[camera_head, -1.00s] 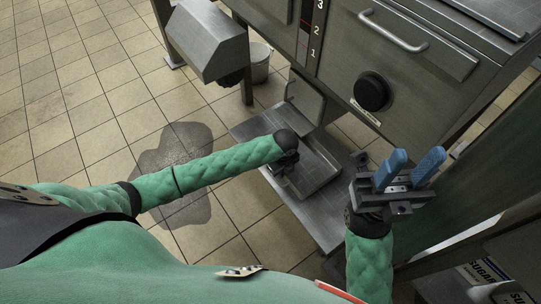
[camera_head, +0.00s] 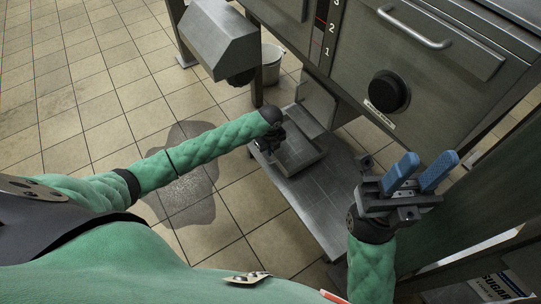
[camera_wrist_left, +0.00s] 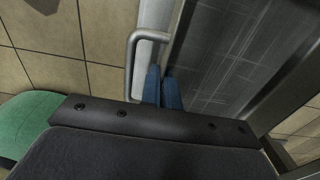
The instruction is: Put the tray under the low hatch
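My left gripper (camera_head: 268,143) is at the tray's left side. In the left wrist view its blue fingers (camera_wrist_left: 162,85) are close together at the tray's rim, beside a bent metal handle (camera_wrist_left: 133,62); they look shut on the tray. A grey panel (camera_head: 318,105), perhaps the low hatch, hangs under the machine, just behind the tray. My right gripper (camera_head: 420,165) is open and empty, above the shelf's right side.
The steel machine (camera_head: 440,75) with a black knob (camera_head: 388,91) stands over the shelf. A grey hooded unit (camera_head: 215,42) overhangs at the upper left, with a white bucket (camera_head: 271,66) behind its leg. A wet patch (camera_head: 185,185) lies on the otherwise clear tiled floor at left.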

